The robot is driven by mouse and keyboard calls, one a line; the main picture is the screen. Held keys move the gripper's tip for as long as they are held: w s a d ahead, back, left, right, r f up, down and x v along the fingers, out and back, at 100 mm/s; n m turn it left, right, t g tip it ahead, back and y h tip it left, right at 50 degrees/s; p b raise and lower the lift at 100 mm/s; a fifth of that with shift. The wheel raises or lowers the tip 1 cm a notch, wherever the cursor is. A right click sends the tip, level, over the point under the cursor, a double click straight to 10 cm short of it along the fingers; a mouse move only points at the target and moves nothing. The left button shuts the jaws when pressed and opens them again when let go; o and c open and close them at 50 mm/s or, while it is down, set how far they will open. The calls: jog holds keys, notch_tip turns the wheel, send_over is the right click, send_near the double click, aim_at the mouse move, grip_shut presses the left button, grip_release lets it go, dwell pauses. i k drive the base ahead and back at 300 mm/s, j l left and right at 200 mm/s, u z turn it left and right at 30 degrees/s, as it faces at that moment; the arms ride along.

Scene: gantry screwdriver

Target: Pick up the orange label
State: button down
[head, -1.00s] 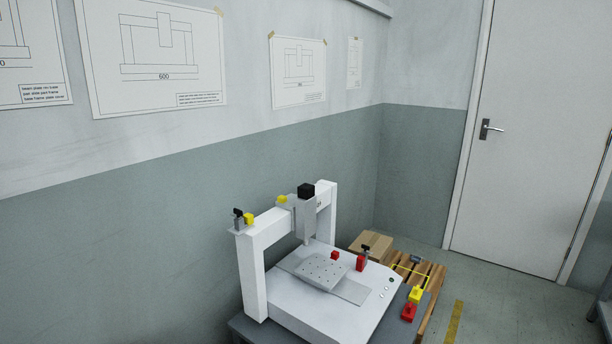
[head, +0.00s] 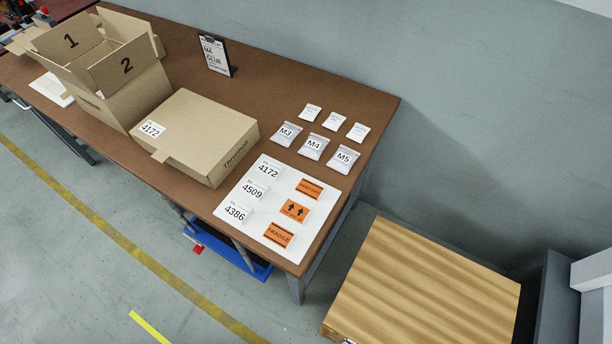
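Three orange labels lie in a column on the right side of a white sheet (head: 262,212) on the brown table (head: 275,88). The top orange label (head: 309,188) has a line of dark text too small to read. The middle orange label (head: 294,211) shows two black up arrows. The bottom orange label (head: 279,235) reads FRAGILE. White number labels 4172 (head: 269,170), 4509 (head: 253,191) and 4386 (head: 236,213) lie to their left. My gripper is not in view.
A closed cardboard box (head: 196,130) lies left of the sheet, with open boxes (head: 100,60) beyond. Small bags M3 (head: 287,134), M4 (head: 313,147) and M5 (head: 343,157) lie behind it. A clipboard (head: 216,56) stands at the back. A wooden-topped surface (head: 425,285) is at the lower right.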

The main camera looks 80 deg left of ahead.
aim_at(311, 190)
jog(key=u, duration=1.65)
jog(key=l, duration=0.15)
